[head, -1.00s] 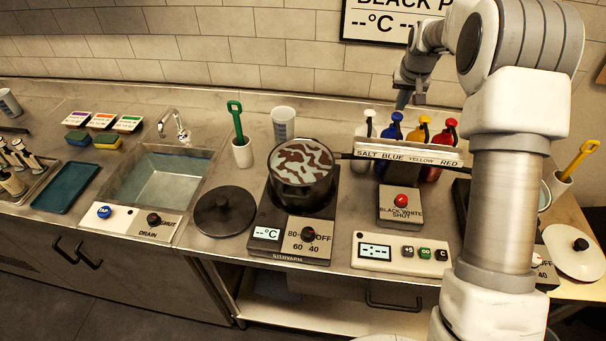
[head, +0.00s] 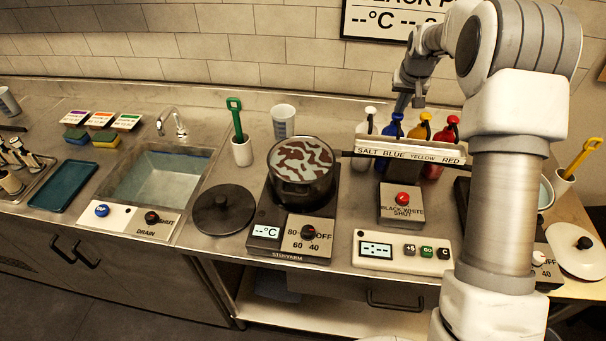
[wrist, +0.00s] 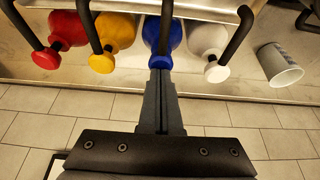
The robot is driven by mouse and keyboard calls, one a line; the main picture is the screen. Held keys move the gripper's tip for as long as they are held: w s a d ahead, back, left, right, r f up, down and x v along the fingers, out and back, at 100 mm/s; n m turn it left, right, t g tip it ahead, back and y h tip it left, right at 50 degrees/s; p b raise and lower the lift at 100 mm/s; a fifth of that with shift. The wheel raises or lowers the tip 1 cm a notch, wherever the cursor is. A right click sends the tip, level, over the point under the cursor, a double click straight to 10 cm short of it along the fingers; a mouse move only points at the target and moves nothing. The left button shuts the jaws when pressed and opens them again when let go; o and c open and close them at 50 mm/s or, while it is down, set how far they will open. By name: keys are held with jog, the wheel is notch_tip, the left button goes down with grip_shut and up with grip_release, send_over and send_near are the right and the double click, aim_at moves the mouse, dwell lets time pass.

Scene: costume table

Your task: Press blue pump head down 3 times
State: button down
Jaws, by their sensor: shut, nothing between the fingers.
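The blue pump bottle (head: 392,131) stands in a row at the back of the counter, between the white and yellow bottles, behind the label strip. Its blue pump head (head: 397,117) is directly under my gripper (head: 401,108). In the wrist view my shut, empty fingers (wrist: 160,72) line up with the blue bottle (wrist: 163,32), and their tips overlap its head. The fingers appear to touch the head. How far down it is pressed I cannot tell.
The white (wrist: 208,38), yellow (wrist: 118,30) and red (wrist: 70,27) pump bottles stand close on both sides.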

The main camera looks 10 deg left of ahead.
jog(key=shift+s+f, duration=0.1)
jog(key=shift+f, duration=0.45)
jog(key=shift+r, duration=0.1)
jog(key=shift+r+p, duration=0.65)
jog(key=shift+r, duration=0.7)
jog(key=shift+f, duration=0.15)
jog(key=shift+f+b, duration=0.95)
jog(key=shift+f, duration=0.3)
jog(key=shift+r, duration=0.1)
jog(key=shift+r+p, duration=0.85)
jog(key=shift+r, duration=0.45)
jog(key=shift+r, duration=0.1)
